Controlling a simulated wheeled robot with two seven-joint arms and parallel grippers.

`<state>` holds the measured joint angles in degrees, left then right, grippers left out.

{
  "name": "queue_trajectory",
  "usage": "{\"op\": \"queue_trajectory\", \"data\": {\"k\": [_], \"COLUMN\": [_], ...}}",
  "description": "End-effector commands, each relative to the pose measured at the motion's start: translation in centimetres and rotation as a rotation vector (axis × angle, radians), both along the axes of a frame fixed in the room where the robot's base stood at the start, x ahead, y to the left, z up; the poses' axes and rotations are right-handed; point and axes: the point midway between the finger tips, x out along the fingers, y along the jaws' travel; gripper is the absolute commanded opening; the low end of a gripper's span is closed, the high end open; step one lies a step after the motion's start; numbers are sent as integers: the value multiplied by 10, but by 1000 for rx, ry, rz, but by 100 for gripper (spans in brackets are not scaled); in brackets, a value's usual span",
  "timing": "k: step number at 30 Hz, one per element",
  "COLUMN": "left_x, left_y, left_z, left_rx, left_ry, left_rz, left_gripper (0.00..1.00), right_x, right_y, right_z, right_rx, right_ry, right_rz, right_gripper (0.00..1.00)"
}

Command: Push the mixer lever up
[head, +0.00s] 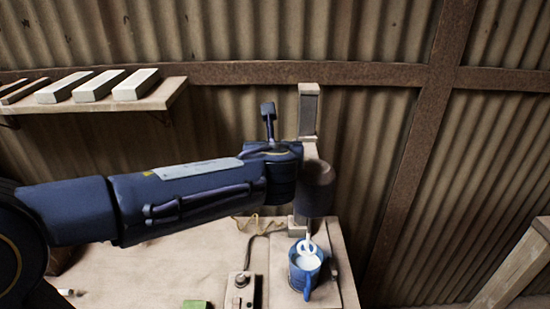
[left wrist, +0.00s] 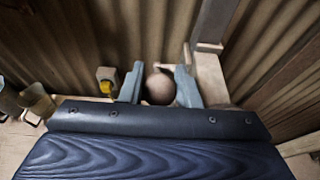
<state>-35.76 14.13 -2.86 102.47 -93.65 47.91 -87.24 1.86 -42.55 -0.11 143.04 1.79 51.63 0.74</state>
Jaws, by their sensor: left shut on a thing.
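The mixer stands against the wall in the head view, with an upright wooden post (head: 308,118) and a brown rounded head (head: 318,190). A white whisk (head: 307,246) hangs below the head into a blue mug (head: 306,272) holding pale liquid. My left gripper (head: 303,160) reaches the mixer at head height; my own arm mostly hides its fingers there. In the left wrist view, my gripper's two fingers (left wrist: 159,86) are closed on both sides of a rounded brown mixer part (left wrist: 160,89). I cannot tell a separate lever from the head. My right gripper is not in view.
A control box (head: 240,288) with a knob and a green block (head: 196,304) are at the front of the table (head: 150,270). A wall shelf (head: 160,98) with pale bars is at upper left. A wooden frame (head: 515,265) stands at the right.

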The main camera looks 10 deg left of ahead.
Motion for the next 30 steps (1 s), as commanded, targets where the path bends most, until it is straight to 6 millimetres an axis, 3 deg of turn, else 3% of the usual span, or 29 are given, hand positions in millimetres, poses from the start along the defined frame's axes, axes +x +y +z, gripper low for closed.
{"op": "queue_trajectory", "data": {"k": [8,26,27,30], "left_x": [15,20,20,20], "left_y": [3,4,4,4], "left_z": [16,15,15,16], "left_rx": [-27,-32,-32,-32], "left_ry": [125,177,178,177], "left_rz": [2,2,2,2], "left_gripper": [0,0,30,44], "right_x": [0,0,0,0], "right_y": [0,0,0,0], "right_z": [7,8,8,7], "right_rx": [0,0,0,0], "right_ry": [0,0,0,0], "right_rz": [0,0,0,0], "right_gripper": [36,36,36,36]}}
